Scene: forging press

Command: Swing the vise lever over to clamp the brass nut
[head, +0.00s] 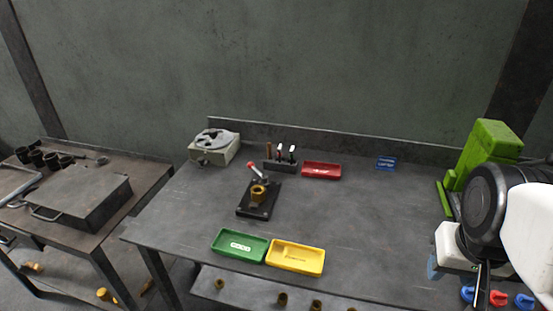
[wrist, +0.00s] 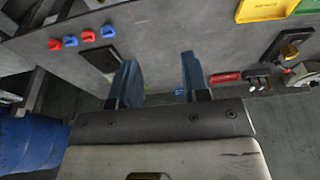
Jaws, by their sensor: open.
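The vise (head: 245,211) is a dark plate on the bench, left of the bench's middle. The brass nut (head: 258,193) stands upright on it; it also shows at the wrist view's right edge (wrist: 290,50). The vise lever (head: 256,173) has a red end and leans up and left behind the nut. Whether the jaws touch the nut is too small to tell. My gripper (wrist: 160,75) is open and empty, its two blue fingers apart. In the head view it is at the far right, well away from the vise, its fingers mostly hidden.
A green tray (head: 240,257) and yellow tray (head: 295,268) lie in front of the vise. A red tray (head: 321,163), a tool rack (head: 281,166) and a grey chuck-like device (head: 214,155) stand behind. Red and blue knobs (head: 498,298) lie at right. The bench middle is clear.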

